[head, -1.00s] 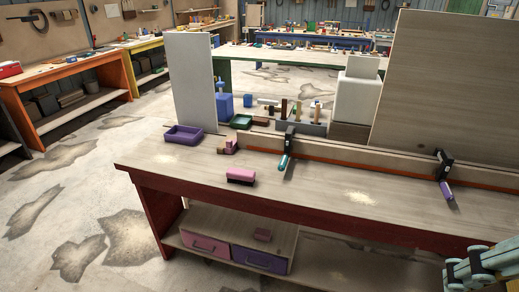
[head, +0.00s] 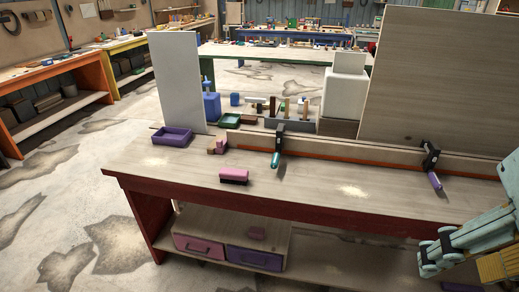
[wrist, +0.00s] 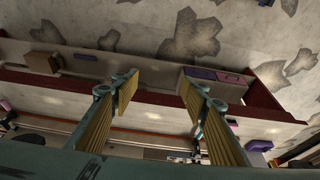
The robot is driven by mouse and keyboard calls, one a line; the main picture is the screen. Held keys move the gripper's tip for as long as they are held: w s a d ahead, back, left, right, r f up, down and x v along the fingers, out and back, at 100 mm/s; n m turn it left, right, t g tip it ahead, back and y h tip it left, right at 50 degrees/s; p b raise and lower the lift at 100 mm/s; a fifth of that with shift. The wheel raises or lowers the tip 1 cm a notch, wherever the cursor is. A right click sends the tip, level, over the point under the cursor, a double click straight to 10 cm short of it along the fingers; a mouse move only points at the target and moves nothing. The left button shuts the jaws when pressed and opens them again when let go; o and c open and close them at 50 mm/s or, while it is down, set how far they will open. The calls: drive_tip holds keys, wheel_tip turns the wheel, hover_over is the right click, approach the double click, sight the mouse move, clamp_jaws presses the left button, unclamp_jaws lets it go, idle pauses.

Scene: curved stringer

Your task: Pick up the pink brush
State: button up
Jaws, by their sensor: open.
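The pink brush (head: 234,175), with a pink top and dark bristles below, lies on the wooden workbench (head: 300,185) near its front edge in the head view. My gripper (head: 432,258) is at the lower right of the head view, in front of the bench and well to the right of the brush. Its two fingers are spread apart in the wrist view (wrist: 158,90), with nothing between them. A small pink shape shows right of the fingers in the wrist view; I cannot tell if it is the brush.
A purple tray (head: 171,137) and a pink block (head: 217,146) sit behind the brush. Two clamps (head: 278,145) (head: 431,165) hold a long strip on the bench. Pink and purple drawers (head: 253,259) are on the shelf below. The bench around the brush is clear.

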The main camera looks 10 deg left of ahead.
drive_tip(key=w+a+r+n+g+p, duration=0.1)
drive_tip(key=w+a+r+n+p, duration=0.15)
drive_tip(key=w, duration=0.65)
drive_tip(key=w+a+r+n+p, duration=0.2)
drive_tip(key=w+a+r, duration=0.2)
drive_tip(key=w, duration=0.5)
drive_tip(key=w+a+f+n+g+p, duration=0.1)
drive_tip(key=w+a+n+p, duration=0.1)
drive_tip(key=w+a, duration=0.5)
drive_tip(key=w+a+f+n+p, duration=0.1)
drive_tip(key=w+a+n+p, duration=0.2)
drive_tip(key=w, duration=0.6)
drive_tip(key=n+g+p, duration=0.2)
drive_tip(key=n+p, duration=0.5)
drive_tip(key=n, duration=0.2)
hover_over(233, 171)
wheel_tip(233, 171, down, 23)
drive_tip(key=shift+w, duration=0.1)
drive_tip(key=shift+f+b, duration=0.3)
drive_tip(key=shift+f, duration=4)
